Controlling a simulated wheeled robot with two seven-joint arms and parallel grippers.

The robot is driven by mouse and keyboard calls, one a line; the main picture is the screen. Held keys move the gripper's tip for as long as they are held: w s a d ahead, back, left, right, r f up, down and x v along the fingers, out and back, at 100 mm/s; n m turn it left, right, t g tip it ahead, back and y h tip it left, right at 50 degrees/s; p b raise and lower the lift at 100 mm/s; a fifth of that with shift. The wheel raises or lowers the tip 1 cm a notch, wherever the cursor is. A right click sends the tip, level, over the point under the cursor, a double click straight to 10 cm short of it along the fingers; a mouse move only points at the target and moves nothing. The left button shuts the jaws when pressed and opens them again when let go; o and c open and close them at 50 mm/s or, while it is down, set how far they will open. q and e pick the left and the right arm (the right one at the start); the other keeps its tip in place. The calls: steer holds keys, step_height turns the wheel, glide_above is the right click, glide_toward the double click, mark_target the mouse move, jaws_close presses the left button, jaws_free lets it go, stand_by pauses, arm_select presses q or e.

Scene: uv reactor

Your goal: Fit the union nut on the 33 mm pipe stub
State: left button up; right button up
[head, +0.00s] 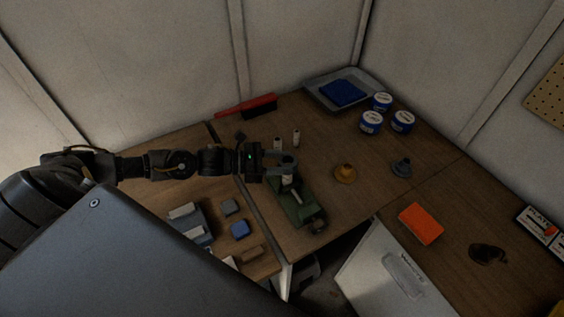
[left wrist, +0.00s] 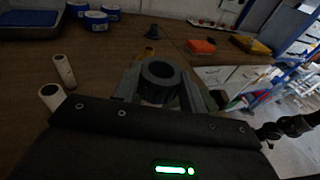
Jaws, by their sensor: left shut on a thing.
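My left gripper (head: 278,160) is shut on a dark grey ring, the union nut (left wrist: 161,78), held with its round opening upward between the fingers in the left wrist view. In the head view the grey nut (head: 287,161) sits over a pale upright pipe stub (head: 287,180) on a green fixture (head: 293,203). I cannot tell whether the nut touches the stub or is only above it. My right gripper is not in view.
Two pale short pipes (head: 296,138) stand behind the gripper. A yellow flanged part (head: 345,173) and a grey one (head: 401,167) stand to the right. An orange block (head: 421,223) lies at right.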

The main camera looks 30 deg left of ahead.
mark_target(281, 181)
arm_select(q)
steer(key=shift+b, duration=0.65)
stand_by(1.4)
steer(key=shift+f, duration=0.15)
steer(key=shift+f+b, duration=3.1)
steer(key=shift+b, duration=0.45)
steer(key=o, duration=1.1)
steer(key=b+v, duration=0.3)
steer(key=v, duration=0.7)
steer(key=shift+f, duration=0.15)
steer(key=shift+s+a+r, duration=0.2)
steer(key=shift+s+a, duration=0.05)
steer(key=shift+a, duration=0.1)
